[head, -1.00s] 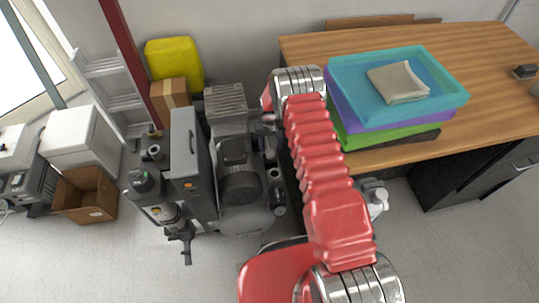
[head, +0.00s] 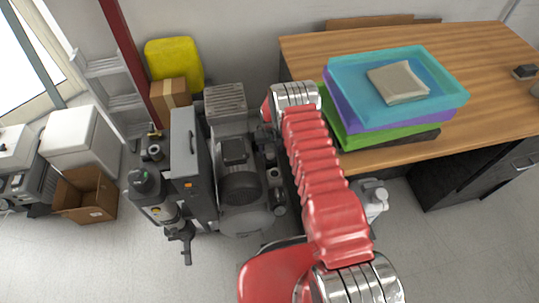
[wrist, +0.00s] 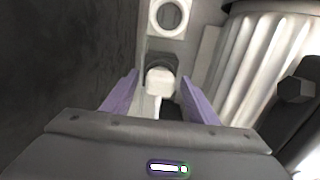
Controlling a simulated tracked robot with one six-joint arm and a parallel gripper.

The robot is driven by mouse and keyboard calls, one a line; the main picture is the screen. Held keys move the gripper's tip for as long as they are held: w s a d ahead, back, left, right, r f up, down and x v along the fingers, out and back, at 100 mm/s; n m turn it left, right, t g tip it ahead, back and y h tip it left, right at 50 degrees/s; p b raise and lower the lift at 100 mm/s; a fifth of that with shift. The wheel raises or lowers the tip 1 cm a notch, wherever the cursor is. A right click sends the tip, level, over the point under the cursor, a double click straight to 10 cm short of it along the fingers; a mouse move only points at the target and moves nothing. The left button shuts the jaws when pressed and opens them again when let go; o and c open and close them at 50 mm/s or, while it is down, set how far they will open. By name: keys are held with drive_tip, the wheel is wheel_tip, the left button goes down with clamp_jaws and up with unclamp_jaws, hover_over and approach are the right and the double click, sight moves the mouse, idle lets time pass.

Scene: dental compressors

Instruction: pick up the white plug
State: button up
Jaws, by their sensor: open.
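In the wrist view, a white plug (wrist: 160,82) shows between the two purple fingers of my gripper (wrist: 160,88), with a dark round part just behind it. The fingers stand apart on either side of the plug, with a visible gap at each side. I cannot tell how far the fingertips reach along it. A pale strip, perhaps a cord, runs down from the plug toward the gripper body. In the head view my red arm covers the gripper and I cannot make out the plug.
A white ring-shaped fitting (wrist: 168,15) sits beyond the plug. A ribbed metal housing (wrist: 255,60) is close on the right. The compressor (head: 240,185) stands left of my arm. The wooden desk (head: 300,50) with stacked trays (head: 345,85) is on the right.

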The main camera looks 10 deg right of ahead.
sight(270, 151)
idle(0.5)
drive_tip(key=c, duration=1.1)
drive_tip(key=shift+c, duration=0.2)
drive_tip(key=shift+r, duration=5.05)
